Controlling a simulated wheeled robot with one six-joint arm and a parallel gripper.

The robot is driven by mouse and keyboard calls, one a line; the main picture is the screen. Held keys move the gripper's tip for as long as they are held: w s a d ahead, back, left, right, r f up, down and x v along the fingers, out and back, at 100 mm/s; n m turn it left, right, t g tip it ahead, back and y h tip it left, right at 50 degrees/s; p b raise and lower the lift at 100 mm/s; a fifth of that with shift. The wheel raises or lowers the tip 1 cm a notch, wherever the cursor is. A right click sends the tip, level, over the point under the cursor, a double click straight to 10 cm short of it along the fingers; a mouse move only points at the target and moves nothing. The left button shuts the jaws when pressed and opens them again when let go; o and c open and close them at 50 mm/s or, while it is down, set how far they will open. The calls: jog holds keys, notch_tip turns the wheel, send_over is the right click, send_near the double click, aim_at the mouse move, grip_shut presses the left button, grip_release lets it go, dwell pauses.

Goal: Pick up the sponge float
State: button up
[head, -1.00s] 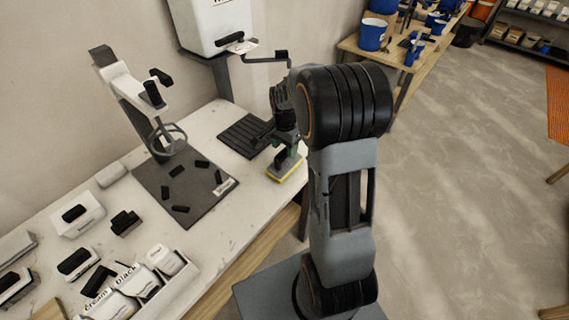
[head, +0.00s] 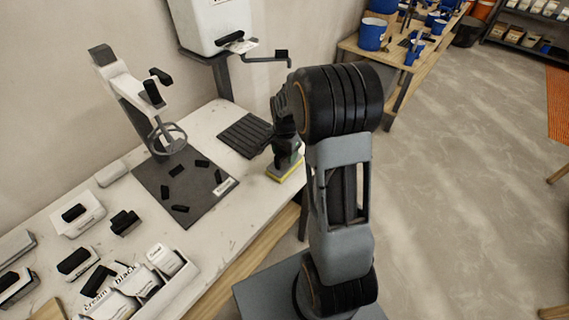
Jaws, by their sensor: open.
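The sponge float (head: 285,172) stands at the right end of the white bench, in the head view. It has a yellow bottom layer and a green-grey upper part. My gripper (head: 287,150) is directly above it, pointing down, with its fingers at the top of the float. The fingertips are small and partly hidden by my own arm, so I cannot tell whether they touch the float or stand around its handle. The gripper is open.
A black ribbed mat (head: 246,135) lies just left of the float. A mixer stand (head: 137,100) rises over a dark mat (head: 190,205) with several black pieces. A white dispenser (head: 215,22) stands behind. Packets (head: 125,279) sit front left. The bench edge is close to the float.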

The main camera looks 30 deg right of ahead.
jog(key=shift+f, duration=0.1)
dwell(0.3)
grip_shut()
dwell(0.4)
